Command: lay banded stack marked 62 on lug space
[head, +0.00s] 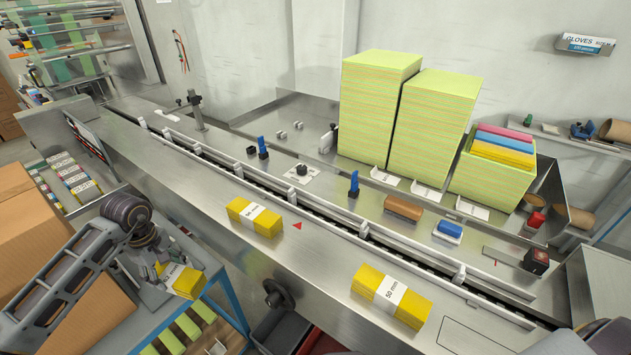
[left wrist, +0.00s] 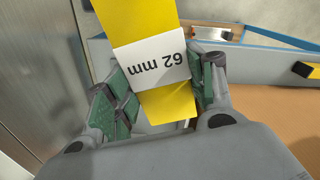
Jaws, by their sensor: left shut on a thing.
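My left gripper (head: 168,277) is shut on a yellow banded stack (head: 184,281) at the lower left, in front of the steel machine deck. In the left wrist view its white band (left wrist: 152,63) reads 62 mm, and the green-padded fingers sit on both sides of the stack. The lug channel (head: 330,222) runs diagonally along the deck between pale rails; I cannot make out single lug spaces clearly. My right gripper (head: 604,338) shows only partly in the lower right corner, and its jaws cannot be judged.
A yellow banded stack (head: 256,217) lies on the deck near a red triangle mark (head: 297,226). Another stack, marked 50 mm (head: 391,296), lies further right. Tall green sheet piles (head: 378,105) stand behind the channel. A black knob (head: 277,294) juts from the deck's front side.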

